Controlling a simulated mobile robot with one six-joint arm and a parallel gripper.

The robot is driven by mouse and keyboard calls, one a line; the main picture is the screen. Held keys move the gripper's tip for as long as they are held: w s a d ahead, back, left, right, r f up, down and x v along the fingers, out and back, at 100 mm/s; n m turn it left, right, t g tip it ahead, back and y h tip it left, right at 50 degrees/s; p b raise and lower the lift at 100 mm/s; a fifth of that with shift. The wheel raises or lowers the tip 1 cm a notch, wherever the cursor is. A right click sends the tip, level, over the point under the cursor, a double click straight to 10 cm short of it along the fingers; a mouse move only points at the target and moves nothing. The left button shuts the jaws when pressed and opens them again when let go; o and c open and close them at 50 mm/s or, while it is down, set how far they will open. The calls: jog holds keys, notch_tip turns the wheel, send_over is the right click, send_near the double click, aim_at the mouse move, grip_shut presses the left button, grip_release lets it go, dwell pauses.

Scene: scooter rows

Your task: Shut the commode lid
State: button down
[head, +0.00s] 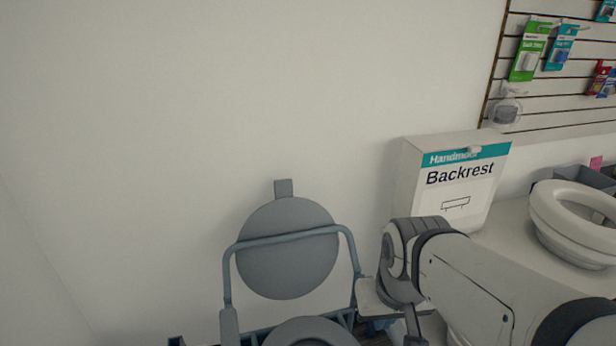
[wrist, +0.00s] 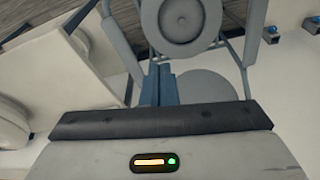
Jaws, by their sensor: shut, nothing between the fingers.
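The commode is a grey-blue metal-framed chair. Its round grey lid (head: 287,250) stands raised, leaning against the curved back bar (head: 290,237) in the head view. The seat ring (head: 310,332) shows at the bottom edge, cut off. In the wrist view, the round seat (wrist: 181,18) is at the top, and part of the lid (wrist: 207,86) shows beyond my gripper's body. My gripper (wrist: 159,72) has its two blue fingers together, with nothing between them. It appears over the gap between seat and lid; contact cannot be told. In the head view its fingers are out of sight.
A Backrest box (head: 450,180) stands on a white surface right of the commode, behind my arm. A white raised toilet seat (head: 575,222) sits farther right. A slatted wall display (head: 560,75) hangs above. The plain wall left of the commode is clear.

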jog(key=w+a+r+n+p, duration=0.1)
jog(key=w+r+p, duration=0.3)
jog(key=w, duration=1.1)
jog(key=w+a+r+p, duration=0.15)
jog(key=w+r, duration=0.35)
jog(key=w, duration=1)
jog(key=w+f+p, duration=0.3)
jog(key=w+f, duration=0.1)
jog(key=w, duration=1)
jog(key=w+a+f+p, duration=0.1)
jog(key=w+f+p, duration=0.1)
jog(key=w+f, duration=0.3)
jog(key=w+a+f+n+p, duration=0.1)
jog(key=w+f, duration=0.4)
jog(key=f, duration=0.7)
jog(key=shift+w+a+f+g+p, duration=0.25)
jog(key=shift+a+p, duration=0.2)
jog(key=shift+p, duration=0.55)
